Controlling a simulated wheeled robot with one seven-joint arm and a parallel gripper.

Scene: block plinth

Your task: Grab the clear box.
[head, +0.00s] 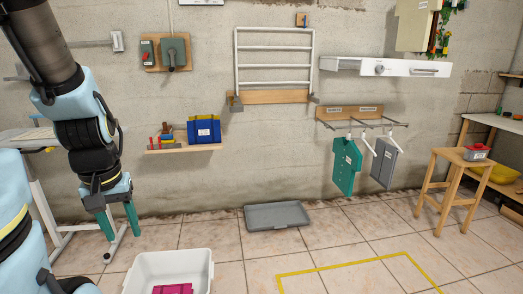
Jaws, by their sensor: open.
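A small greyish, see-through-looking box (476,153) with something red at its top and a pale label on its front sits on a wooden stool (453,157) at the right. It looks like the clear box, but it is too small to be sure. My gripper (119,224) hangs at the left with its two teal fingers apart and pointing down. Nothing shows between them. It is far from the box, across the room in the picture.
A white bin (207,262) with a magenta item stands at the front, and a grey tray (276,216) lies on the floor. A yellow-taped outline (345,265) marks the floor before the stool. A yellow bowl (500,172) and workbench (497,122) are beside the stool. Open floor lies between.

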